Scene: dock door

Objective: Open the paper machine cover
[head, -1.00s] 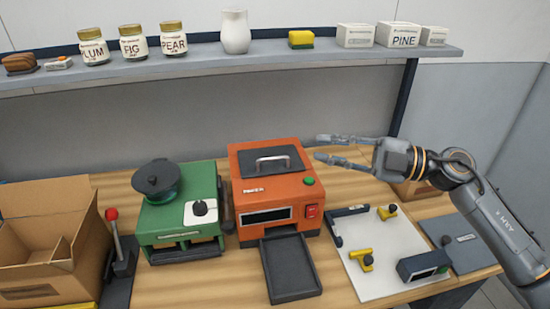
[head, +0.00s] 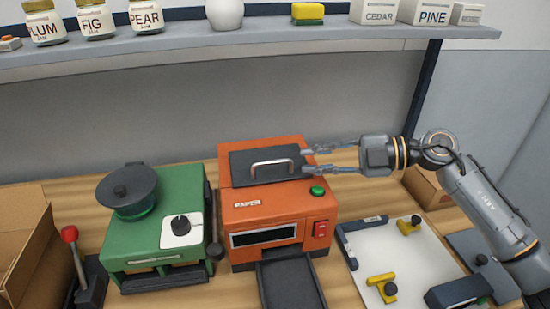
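The orange paper machine (head: 270,212) stands on the wooden bench in the middle of the head view. Its dark top cover (head: 240,167) lies closed and carries a silver arched handle (head: 272,163). A green button and a red switch sit on its right side. My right gripper (head: 306,162) comes in from the right with its fingers spread. Its fingertips are at the right edge of the cover, just right of the handle. I cannot tell whether they touch the cover. Nothing is between the fingers. My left gripper is not in view.
A green machine (head: 160,240) with a dark round lid stands close on the left. A red-knobbed lever (head: 75,255) and a cardboard box (head: 30,250) are further left. A white board (head: 400,262) with yellow clamps lies right. A shelf (head: 200,42) with jars runs behind.

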